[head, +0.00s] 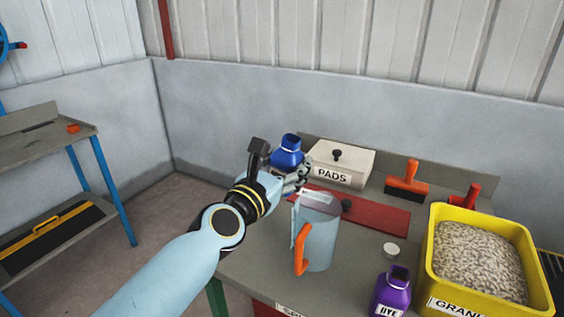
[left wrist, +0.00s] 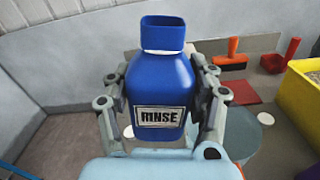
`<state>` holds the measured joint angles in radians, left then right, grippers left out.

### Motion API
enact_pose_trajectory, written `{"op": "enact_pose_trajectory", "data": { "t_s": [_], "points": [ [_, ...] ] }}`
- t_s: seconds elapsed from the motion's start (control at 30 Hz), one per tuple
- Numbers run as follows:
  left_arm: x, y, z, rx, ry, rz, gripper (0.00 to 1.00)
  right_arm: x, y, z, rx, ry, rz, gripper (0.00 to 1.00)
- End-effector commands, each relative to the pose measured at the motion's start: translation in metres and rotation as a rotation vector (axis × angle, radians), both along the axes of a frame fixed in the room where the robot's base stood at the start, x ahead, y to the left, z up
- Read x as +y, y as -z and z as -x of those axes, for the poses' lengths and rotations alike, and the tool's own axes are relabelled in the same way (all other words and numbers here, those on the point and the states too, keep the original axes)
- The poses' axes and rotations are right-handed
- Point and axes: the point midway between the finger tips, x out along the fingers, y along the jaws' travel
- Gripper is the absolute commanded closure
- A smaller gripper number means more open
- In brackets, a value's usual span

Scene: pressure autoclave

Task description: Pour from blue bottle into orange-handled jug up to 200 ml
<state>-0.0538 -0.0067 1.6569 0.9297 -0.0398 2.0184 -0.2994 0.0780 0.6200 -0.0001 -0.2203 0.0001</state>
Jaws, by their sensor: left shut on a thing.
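The blue bottle (head: 287,152) is held upright, its open neck facing up. In the left wrist view the bottle (left wrist: 160,85) carries a label reading RINSE. My left gripper (head: 290,178) is shut on it, with fingers on both sides of its body. The jug (head: 318,236), grey-blue with an orange handle (head: 300,252), stands on the bench just right of and nearer than the gripper. In the left wrist view the jug (left wrist: 248,130) is partly hidden behind the gripper. Its fill level cannot be read. My right gripper is not in view.
A purple DYE bottle (head: 391,291), a white cap (head: 391,250), orange brush (head: 407,182) and yellow granule bin (head: 485,262) occupy the right side.

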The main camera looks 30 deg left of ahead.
Motion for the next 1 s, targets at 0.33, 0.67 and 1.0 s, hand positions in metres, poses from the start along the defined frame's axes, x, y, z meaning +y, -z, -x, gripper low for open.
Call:
{"op": "enact_pose_trajectory", "data": {
  "t_s": [0.33,0.67,1.0],
  "points": [
    [-0.008,-0.002,0.0,-0.014,-0.001,-0.37,0.87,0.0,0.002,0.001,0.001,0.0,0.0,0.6],
    [0.003,0.008,0.0,-0.028,-0.001,-0.782,0.87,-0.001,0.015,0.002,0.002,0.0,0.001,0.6],
    [0.004,0.012,0.0,-0.035,-0.001,-0.968,0.87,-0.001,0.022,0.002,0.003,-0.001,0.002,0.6]
  ]
}}
